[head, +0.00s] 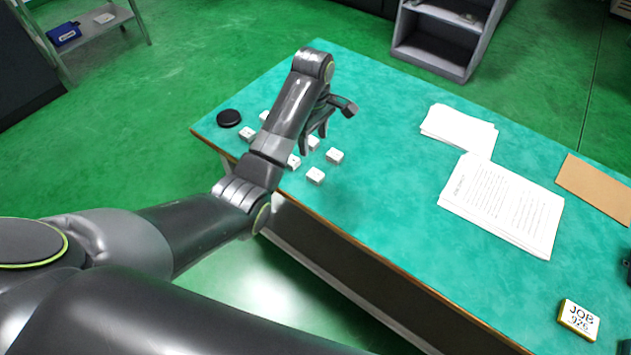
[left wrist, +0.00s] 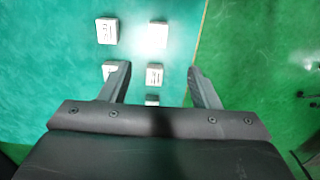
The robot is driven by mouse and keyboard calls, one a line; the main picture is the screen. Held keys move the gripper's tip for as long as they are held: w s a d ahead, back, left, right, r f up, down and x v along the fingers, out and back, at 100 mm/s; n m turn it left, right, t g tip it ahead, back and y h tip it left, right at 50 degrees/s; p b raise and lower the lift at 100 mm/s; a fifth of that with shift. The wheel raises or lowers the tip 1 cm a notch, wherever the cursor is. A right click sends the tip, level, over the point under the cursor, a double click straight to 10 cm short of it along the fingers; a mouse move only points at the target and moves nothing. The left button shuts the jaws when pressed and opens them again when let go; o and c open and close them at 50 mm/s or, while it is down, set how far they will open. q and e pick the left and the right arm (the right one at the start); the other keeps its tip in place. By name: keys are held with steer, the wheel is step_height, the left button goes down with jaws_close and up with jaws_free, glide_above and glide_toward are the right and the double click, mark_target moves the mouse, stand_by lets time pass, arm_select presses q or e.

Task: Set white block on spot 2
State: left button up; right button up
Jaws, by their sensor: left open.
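Several small white blocks stand on the green table near its left end, among them a front one (head: 315,175), one to its right (head: 334,156) and one by the left edge (head: 247,134). My left gripper (head: 314,141) is open above this group, fingers pointing down. In the left wrist view, one white block (left wrist: 154,75) appears between the open fingers (left wrist: 159,69); whether they surround it or are above it I cannot tell. Another block (left wrist: 107,31) shows beyond, with dark marks on top. My arm hides part of the group. I cannot make out spot 2. My right gripper is not in view.
A black round disc (head: 228,118) lies at the table's left corner. The middle of the table (head: 390,190) is clear.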

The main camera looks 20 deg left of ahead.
arm_select(q)
glide_above(316, 174)
steer(key=f, duration=0.8)
steer(key=shift+s+a+f, duration=0.1)
steer(key=shift+s+a, duration=0.15)
steer(key=shift+w+d+f, duration=0.1)
steer(key=shift+f, duration=1.35)
steer(key=shift+w+d+f, duration=0.1)
steer(key=shift+f, duration=1.3)
steer(key=shift+c, duration=0.5)
jaws_close()
step_height(316, 174, up, 10)
